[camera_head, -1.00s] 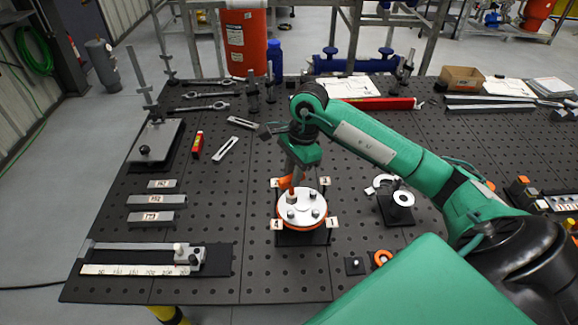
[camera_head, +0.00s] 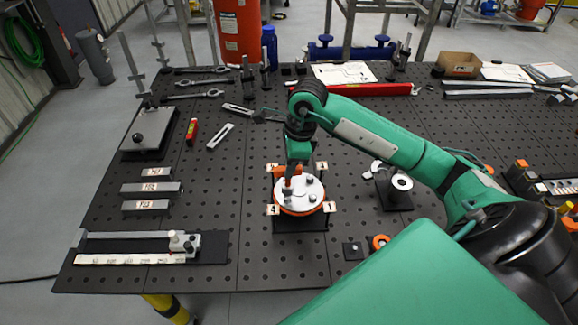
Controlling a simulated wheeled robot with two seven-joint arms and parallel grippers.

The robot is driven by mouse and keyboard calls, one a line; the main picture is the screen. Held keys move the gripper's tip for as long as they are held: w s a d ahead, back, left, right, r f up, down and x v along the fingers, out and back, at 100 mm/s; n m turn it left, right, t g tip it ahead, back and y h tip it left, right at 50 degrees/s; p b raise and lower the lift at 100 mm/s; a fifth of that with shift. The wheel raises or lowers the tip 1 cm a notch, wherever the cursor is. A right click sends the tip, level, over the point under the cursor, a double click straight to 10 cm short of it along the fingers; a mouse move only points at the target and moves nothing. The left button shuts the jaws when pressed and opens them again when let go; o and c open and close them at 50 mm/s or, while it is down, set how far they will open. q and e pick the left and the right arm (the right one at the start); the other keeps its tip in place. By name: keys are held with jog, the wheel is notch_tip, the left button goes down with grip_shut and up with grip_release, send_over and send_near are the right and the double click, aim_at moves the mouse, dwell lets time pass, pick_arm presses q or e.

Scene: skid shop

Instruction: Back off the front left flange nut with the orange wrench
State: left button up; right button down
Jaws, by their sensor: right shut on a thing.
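The flange (camera_head: 299,197) is a round silver disc with an orange rim on a dark square base, mid-table. Number tags stand around it; tag 4 (camera_head: 272,209) is at its front left and tag 1 (camera_head: 330,207) at its front right. Several nuts stand on the disc. My right gripper (camera_head: 291,172) points down over the disc's back left part, shut on the orange wrench (camera_head: 281,171). The wrench's lower end is at the disc's left side; whether it sits on a nut I cannot tell. My left gripper is not in view.
A grey ring part on a dark plate (camera_head: 394,197) stands right of the flange. An orange ring (camera_head: 380,242) lies at the front right. Grey bars (camera_head: 151,188) and a scale fixture (camera_head: 140,248) lie left. The perforated table (camera_head: 222,183) is clear just left of the flange.

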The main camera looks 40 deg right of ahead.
jog(key=shift+m, duration=0.4)
jog(key=m+b, duration=0.1)
jog(key=m, duration=0.2)
jog(key=shift+s+m+t, duration=0.1)
jog(key=shift+m+t, duration=0.2)
jog(key=shift+t, duration=0.1)
jog(key=shift+m+h, duration=0.5)
jog(key=shift+m, duration=0.6)
jog(key=shift+f+b, duration=0.1)
jog(key=shift+b, duration=0.35)
jog(key=shift+a+f+b, duration=0.1)
jog(key=shift+f+b, duration=0.35)
jog(key=shift+b, duration=0.05)
jog(key=shift+b, duration=0.35)
jog(key=shift+f+b, duration=1.25)
jog(key=shift+b, duration=0.2)
